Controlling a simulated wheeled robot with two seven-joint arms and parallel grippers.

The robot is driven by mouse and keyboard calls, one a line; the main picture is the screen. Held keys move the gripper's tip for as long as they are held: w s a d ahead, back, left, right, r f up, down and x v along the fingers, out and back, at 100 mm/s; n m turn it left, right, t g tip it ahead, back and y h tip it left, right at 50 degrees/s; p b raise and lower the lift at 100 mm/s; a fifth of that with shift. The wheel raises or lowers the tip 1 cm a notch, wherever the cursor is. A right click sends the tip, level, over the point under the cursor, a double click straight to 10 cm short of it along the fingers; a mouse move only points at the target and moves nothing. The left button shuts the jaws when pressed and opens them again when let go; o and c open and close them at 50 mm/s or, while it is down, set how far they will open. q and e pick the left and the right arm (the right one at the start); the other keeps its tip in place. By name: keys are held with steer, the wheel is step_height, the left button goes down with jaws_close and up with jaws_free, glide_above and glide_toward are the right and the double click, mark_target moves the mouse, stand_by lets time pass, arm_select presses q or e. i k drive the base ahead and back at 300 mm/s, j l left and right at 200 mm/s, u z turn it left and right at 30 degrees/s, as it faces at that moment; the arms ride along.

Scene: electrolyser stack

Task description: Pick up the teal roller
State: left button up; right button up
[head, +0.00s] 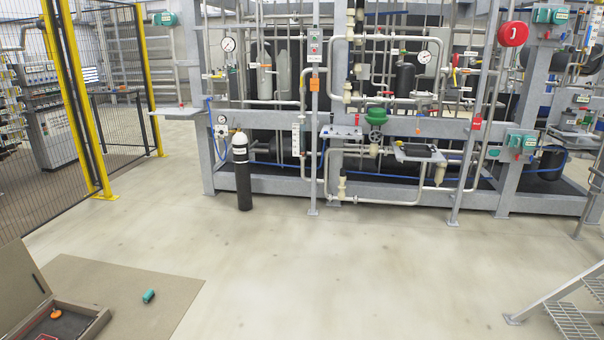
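The teal roller (149,296) is a small cylinder with a dark end. It lies on a flat tan mat (125,283) on the floor at the lower left of the head view. It is to the right of an open case (75,325) and apart from it. Nothing covers the roller. Neither of my grippers shows in the head view.
The open case holds an orange item (56,313). A yellow-posted mesh fence (88,110) stands at the left. A black gas cylinder (242,175) stands before the pipework skid (350,190). Metal steps (572,310) are at lower right. The middle floor is clear.

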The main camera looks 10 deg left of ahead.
mark_target(150, 293)
steer(key=i+u, duration=0.15)
steer(key=i, duration=0.55)
steer(key=i+l+u, duration=0.1)
steer(key=i, duration=0.65)
steer(key=i+l+u, duration=0.15)
steer(key=i, duration=0.55)
steer(key=i+j+u, duration=0.25)
steer(key=i+u, duration=0.25)
steer(key=i, duration=0.7)
steer(key=i+l+u, duration=0.2)
steer(key=i+u, duration=0.3)
steer(key=i, duration=0.7)
steer(key=i+u, duration=0.15)
steer(key=i, duration=0.25)
steer(key=i+l+u, duration=0.15)
steer(key=i, duration=0.25)
steer(key=i+l+u, duration=0.15)
steer(key=i, duration=0.25)
